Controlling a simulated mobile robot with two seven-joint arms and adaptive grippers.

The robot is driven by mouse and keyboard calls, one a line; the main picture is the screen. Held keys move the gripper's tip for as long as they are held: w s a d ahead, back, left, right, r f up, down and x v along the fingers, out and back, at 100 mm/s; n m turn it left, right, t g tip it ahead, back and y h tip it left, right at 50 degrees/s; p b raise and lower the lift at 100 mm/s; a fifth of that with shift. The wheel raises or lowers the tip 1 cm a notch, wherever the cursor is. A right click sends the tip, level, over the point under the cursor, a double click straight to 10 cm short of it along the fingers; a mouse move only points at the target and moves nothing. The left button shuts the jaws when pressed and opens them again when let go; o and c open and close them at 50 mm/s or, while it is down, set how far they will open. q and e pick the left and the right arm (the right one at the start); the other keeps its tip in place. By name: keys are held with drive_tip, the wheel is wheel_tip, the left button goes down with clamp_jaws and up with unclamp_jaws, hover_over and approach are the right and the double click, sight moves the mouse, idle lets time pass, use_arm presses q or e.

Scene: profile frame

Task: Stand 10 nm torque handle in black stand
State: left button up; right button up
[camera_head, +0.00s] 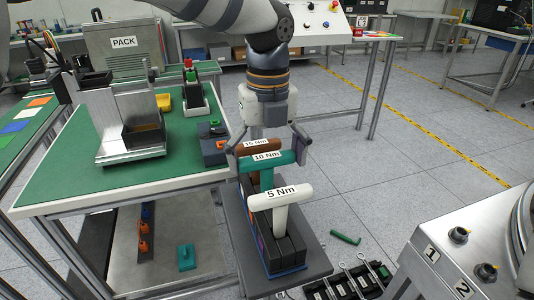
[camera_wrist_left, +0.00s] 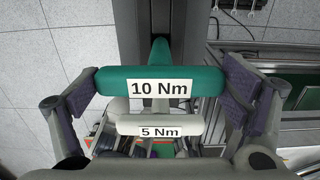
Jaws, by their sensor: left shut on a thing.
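The teal 10 Nm torque handle (camera_head: 285,157) is T-shaped and upright, its bar held end to end between the fingers of my left gripper (camera_head: 267,152). In the left wrist view the same teal bar (camera_wrist_left: 120,80) spans between the purple pads of my left gripper (camera_wrist_left: 162,84). Its stem runs down behind the white 5 Nm handle (camera_head: 281,197), so I cannot tell whether its lower end is seated. The black stand (camera_head: 276,243) is a row of dark blocks below the handles. A brown 15 Nm handle (camera_head: 247,148) is behind the teal one. My right gripper is out of view.
The stand is on a grey platform (camera_head: 312,262) beside the green-topped table (camera_head: 75,165). A green handle (camera_head: 345,238) and a black rack of tools (camera_head: 350,284) lie on the floor at right. A metal machine (camera_head: 450,245) is at lower right.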

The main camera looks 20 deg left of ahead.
use_arm(q)
drive_tip(key=shift+f, duration=0.85)
drive_tip(key=o, duration=1.2)
drive_tip(key=shift+c, duration=0.2)
drive_tip(key=shift+r, duration=0.1)
wheel_tip(320, 180, up, 12)
drive_tip(key=shift+f, duration=0.1)
